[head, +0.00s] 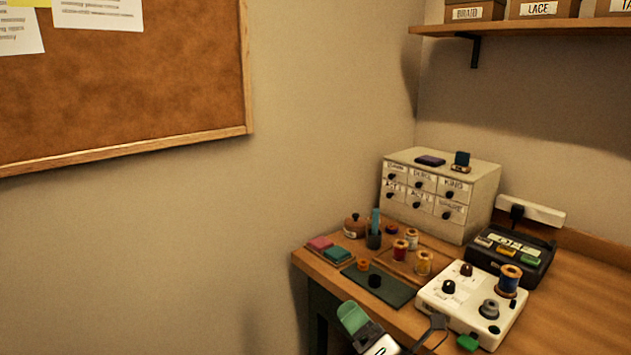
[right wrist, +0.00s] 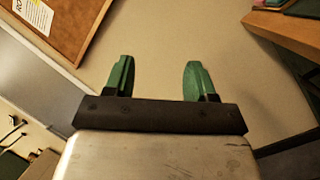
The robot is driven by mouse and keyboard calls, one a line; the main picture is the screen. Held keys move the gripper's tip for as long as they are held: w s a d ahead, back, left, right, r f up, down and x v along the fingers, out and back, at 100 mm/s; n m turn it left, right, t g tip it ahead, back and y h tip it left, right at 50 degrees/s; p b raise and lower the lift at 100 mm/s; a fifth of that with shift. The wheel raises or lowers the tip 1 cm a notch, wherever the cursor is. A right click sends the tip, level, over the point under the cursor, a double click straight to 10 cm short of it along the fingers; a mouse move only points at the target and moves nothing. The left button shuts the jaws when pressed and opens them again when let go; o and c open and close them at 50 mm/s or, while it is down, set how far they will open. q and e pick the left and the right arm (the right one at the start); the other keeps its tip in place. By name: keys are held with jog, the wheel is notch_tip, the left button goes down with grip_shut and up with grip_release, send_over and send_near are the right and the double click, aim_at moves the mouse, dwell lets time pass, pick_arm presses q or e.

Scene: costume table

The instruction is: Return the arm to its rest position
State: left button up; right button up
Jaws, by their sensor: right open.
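My right gripper (right wrist: 160,80) shows in the right wrist view with its two green fingers spread apart and nothing between them. Beyond the fingers is bare wall. In the head view the right gripper (head: 354,317) is at the bottom, in front of the table's left front corner and apart from the things on it. My left gripper is in neither view.
The wooden table (head: 560,318) holds a dark green mat (head: 397,292), several thread spools, a white device with knobs (head: 460,312), a black tray (head: 540,262) and a small drawer cabinet (head: 420,215). A corkboard (head: 120,80) hangs left. The wall beside the table is clear.

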jog(key=s+d+f+m+g+h, duration=0.2)
jog(key=s+d+f+m+h, duration=0.4)
jog(key=m, duration=0.5)
jog(key=s+d+f+m+g+h, duration=0.3)
jog(key=s+d+f+m+h, duration=0.2)
jog(key=f+m+h, duration=0.45)
jog(key=s+d+f+m+g+y, duration=0.1)
jog(key=s+f+m+g+y, duration=0.25)
jog(key=s, duration=0.55)
jog(key=s+d+f+m+g, duration=0.2)
jog(key=s+m+g, duration=0.35)
jog(key=s, duration=0.45)
notch_tip(320, 180, down, 24)
jog(key=g+p, duration=0.1)
jog(key=s+d+f+g, duration=0.1)
jog(key=s+d+f, duration=0.1)
jog(key=s+f, duration=1.4)
jog(key=shift+s+d+h+p, duration=0.3)
jog(key=shift+s+d+p, duration=0.05)
jog(key=shift+s+p, duration=0.05)
